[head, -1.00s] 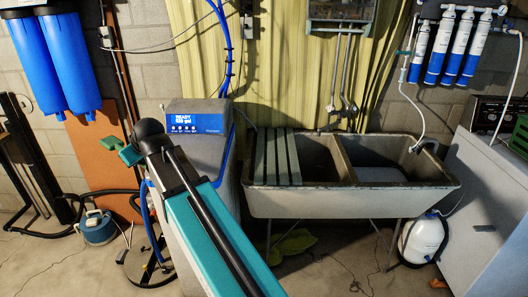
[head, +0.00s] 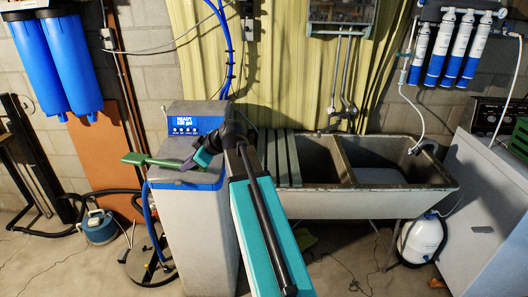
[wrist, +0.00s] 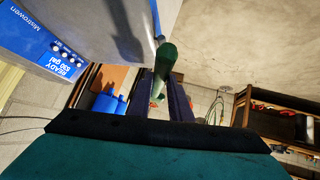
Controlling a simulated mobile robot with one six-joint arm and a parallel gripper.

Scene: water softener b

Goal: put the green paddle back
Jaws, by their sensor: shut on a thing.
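The green paddle (head: 150,161) is held level in the head view, its broad end pointing left, in front of the upper left of the water softener (head: 195,225). My gripper (head: 187,165) is shut on its right end, just below the softener's control panel (head: 195,123). In the wrist view, the paddle (wrist: 166,62) runs up between the two dark fingers of my gripper (wrist: 161,98), close to the softener's pale side (wrist: 110,40). Whether the paddle touches the softener cannot be told. The end inside my gripper is partly hidden.
A concrete double sink (head: 350,200) stands right of the softener, with slats across its left end. Blue filter housings (head: 60,65) hang upper left. A blue hose runs down the softener's left side. Open floor (head: 60,265) lies at the front left.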

